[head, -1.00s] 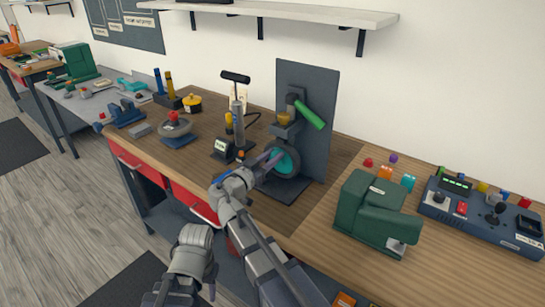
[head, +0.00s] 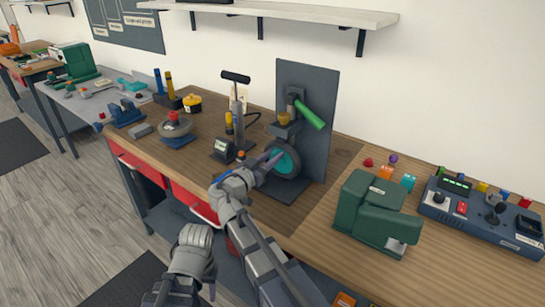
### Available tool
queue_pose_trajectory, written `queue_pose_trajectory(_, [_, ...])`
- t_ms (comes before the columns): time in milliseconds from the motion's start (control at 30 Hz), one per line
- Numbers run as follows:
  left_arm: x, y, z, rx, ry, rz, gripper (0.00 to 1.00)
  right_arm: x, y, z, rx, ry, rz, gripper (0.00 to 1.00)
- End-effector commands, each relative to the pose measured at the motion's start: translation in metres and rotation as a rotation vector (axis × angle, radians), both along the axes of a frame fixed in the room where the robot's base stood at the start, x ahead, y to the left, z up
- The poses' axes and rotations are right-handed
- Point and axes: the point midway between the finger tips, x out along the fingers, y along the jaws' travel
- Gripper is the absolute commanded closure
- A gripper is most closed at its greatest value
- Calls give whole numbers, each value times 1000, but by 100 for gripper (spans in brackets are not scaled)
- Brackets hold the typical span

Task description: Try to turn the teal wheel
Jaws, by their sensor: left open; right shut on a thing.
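The teal wheel (head: 290,161) has a dark tyre and stands upright at the foot of a dark vertical panel on the wooden bench. My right gripper (head: 272,161) reaches in from the left front and is shut on the teal wheel at its left side. The fingers cover part of the wheel, so the exact contact is hard to see. My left gripper (head: 190,262) is low in front of the bench, away from the wheel. It is open and empty, though its fingertips are hard to make out.
A green bar (head: 310,117) sticks out above the wheel. A hand pump (head: 238,112) and a small gauge (head: 223,149) stand to the left. A green machine (head: 373,212) and a control box (head: 482,215) stand to the right. A shelf (head: 290,13) hangs above.

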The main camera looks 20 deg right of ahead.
Motion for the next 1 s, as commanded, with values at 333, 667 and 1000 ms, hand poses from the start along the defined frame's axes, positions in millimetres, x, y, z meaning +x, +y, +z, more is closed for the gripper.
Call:
queue_pose_trajectory(333, [0,0,0,0,0,0,50,2,1,0,0,0,2,100])
queue_pose_trajectory(667, [0,0,0,0,0,0,50,4,3,0,-1,-1,4,100])
queue_pose_trajectory(1000, [0,0,0,0,0,0,50,5,4,1,-2,-1,7,100])
